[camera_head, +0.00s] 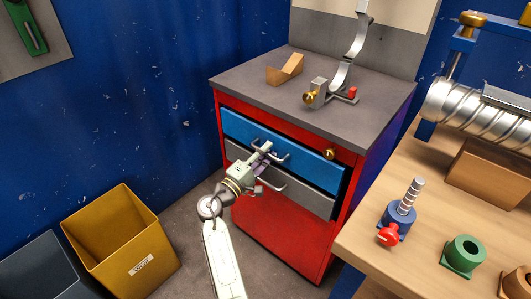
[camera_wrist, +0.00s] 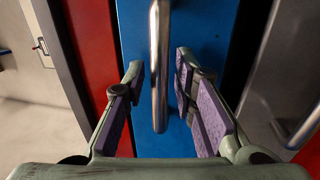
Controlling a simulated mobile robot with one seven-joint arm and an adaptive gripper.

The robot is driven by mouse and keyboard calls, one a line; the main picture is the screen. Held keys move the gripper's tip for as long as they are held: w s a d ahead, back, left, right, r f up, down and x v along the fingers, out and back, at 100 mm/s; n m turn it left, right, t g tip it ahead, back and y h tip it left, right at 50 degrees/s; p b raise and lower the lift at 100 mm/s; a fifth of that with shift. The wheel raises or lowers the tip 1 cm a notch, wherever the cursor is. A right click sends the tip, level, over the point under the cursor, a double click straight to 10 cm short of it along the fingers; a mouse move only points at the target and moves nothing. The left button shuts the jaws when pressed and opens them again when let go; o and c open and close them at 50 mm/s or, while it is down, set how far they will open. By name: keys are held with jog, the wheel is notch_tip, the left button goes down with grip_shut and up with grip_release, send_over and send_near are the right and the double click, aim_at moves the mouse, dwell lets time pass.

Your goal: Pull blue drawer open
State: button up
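The blue drawer (camera_head: 312,166) is the upper drawer of a red cabinet, and its front looks flush with the cabinet. Its metal bar handle (camera_wrist: 158,100) runs up and down the wrist view, in front of the blue face (camera_wrist: 205,18). My gripper (camera_head: 264,158) is at the drawer front. In the wrist view its two purple-padded fingers (camera_wrist: 157,70) are apart, one on each side of the handle, with gaps showing on both sides. In the head view my gripper hides part of the drawer front and handle.
A grey drawer (camera_head: 315,200) with its own handle (camera_head: 272,187) lies just below. The cabinet's grey top (camera_head: 240,82) holds a brown block and a metal fixture. A wooden workbench (camera_head: 360,240) stands at right, a yellow bin (camera_head: 125,240) at left.

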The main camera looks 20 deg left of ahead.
grip_shut()
dwell(0.6)
